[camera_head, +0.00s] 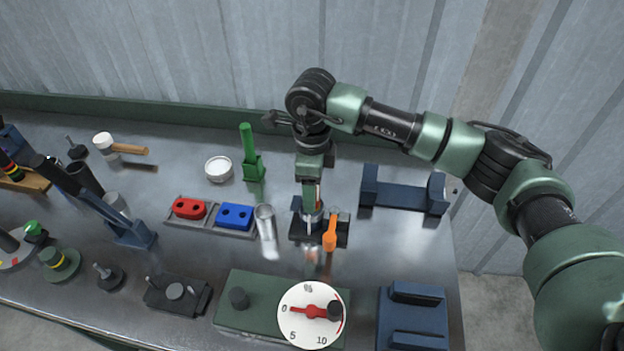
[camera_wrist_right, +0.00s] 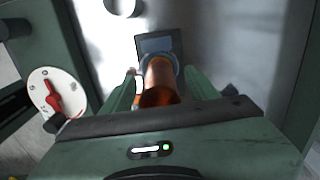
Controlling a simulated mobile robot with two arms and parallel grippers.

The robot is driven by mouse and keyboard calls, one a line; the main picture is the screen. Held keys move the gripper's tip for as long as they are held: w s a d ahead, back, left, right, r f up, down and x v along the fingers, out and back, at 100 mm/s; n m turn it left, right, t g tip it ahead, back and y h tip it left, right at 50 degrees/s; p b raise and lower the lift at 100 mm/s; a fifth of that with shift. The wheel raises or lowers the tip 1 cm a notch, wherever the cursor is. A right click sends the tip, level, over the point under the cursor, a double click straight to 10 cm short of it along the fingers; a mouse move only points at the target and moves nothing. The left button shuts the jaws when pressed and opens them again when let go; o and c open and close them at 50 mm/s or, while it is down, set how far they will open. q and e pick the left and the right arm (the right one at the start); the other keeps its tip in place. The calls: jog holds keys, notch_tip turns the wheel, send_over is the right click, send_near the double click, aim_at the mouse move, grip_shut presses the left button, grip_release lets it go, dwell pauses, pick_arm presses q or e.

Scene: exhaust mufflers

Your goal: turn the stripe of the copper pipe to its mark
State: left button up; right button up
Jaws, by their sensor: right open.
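The copper pipe (camera_wrist_right: 160,82) stands in a dark holder in the right wrist view, seen from above. My right gripper (camera_wrist_right: 163,90) has its two green fingers on either side of the pipe, spread apart and open. In the head view the right gripper (camera_head: 311,212) points down over the dark clamp block (camera_head: 299,233), which has an orange lever (camera_head: 330,237). The gripper hides most of the pipe there. I cannot make out the stripe or its mark clearly. My left gripper is not in view.
A dial with a red pointer (camera_head: 310,312) sits on a green base in front. A silver cylinder (camera_head: 266,225) stands just left of the clamp. Blue cradles stand at the right (camera_head: 405,196) and front right (camera_head: 412,312). Red and blue blocks (camera_head: 235,216) lie left.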

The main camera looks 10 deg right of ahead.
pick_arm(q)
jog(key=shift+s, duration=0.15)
pick_arm(e)
jog(key=shift+c, duration=0.3)
grip_shut()
jog(key=shift+m+b, duration=0.3)
jog(key=shift+m, duration=0.6)
jog(key=m, duration=0.3)
jog(key=m+b, duration=0.1)
jog(key=m, duration=0.4)
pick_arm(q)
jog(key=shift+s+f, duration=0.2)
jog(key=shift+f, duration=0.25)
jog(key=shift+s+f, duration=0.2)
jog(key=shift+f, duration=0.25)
pick_arm(e)
jog(key=shift+m, duration=0.3)
jog(key=shift+r, duration=0.1)
